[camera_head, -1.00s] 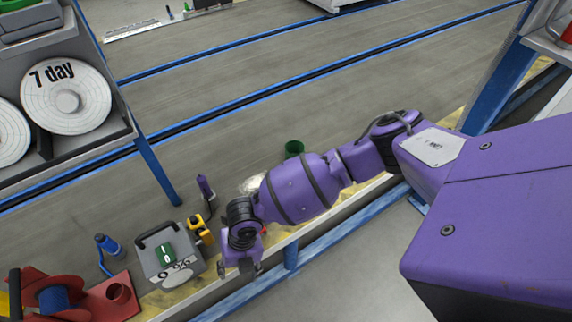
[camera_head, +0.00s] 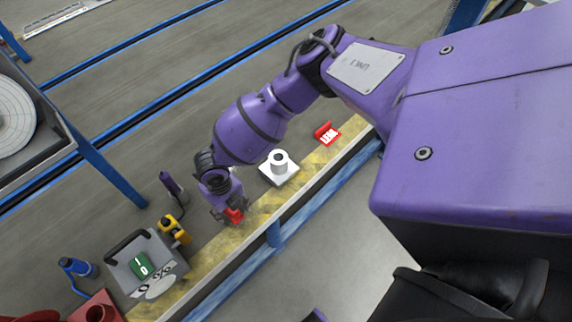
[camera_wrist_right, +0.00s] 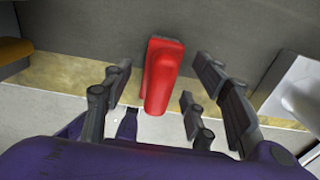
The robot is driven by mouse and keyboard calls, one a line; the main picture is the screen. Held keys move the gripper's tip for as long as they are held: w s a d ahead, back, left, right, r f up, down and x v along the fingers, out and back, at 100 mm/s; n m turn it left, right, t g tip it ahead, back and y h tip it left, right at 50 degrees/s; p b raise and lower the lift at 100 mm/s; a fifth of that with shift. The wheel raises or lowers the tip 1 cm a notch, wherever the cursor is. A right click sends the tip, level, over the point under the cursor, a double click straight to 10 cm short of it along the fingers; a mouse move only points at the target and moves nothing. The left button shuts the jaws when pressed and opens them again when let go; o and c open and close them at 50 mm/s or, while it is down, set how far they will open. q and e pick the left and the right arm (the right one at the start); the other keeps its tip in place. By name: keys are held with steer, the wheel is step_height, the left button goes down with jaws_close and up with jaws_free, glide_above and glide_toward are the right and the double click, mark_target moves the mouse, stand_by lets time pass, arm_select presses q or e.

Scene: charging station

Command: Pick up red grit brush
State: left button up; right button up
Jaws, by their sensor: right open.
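A red block-shaped object, seemingly the red grit brush (camera_wrist_right: 160,75), stands between the spread fingers of my right gripper (camera_wrist_right: 157,95) in the right wrist view. Gaps show between it and the fingers on both sides. In the head view only a small part of this red brush (camera_head: 235,215) shows beside my right gripper (camera_head: 226,216), which points down over the yellowish strip of the bench; the rest is hidden. The gripper is open. My left gripper is not in view.
A grey box with a green display (camera_head: 142,264) and a yellow tool (camera_head: 174,231) stand left of the gripper. A white cylinder on a square base (camera_head: 279,165) and another red item with white marks (camera_head: 327,134) stand to the right.

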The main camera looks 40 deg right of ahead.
steer(key=shift+s+f, duration=0.15)
steer(key=shift+f, duration=0.1)
steer(key=c, duration=1.3)
steer(key=shift+r, duration=0.1)
steer(key=shift+r, duration=0.3)
steer(key=shift+w+r, duration=0.2)
steer(key=shift+r, duration=0.9)
steer(key=s+a+r, duration=0.1)
steer(key=s+r, duration=0.2)
steer(key=s, duration=0.1)
steer(key=s+a+r+p, duration=0.1)
steer(key=s+r, duration=0.2)
steer(key=s, duration=0.2)
steer(key=s+a+r+p, duration=0.1)
steer(key=s+a+r, duration=0.1)
steer(key=s+r, duration=0.2)
steer(key=shift+s+a, duration=0.1)
steer(key=shift+s, duration=0.3)
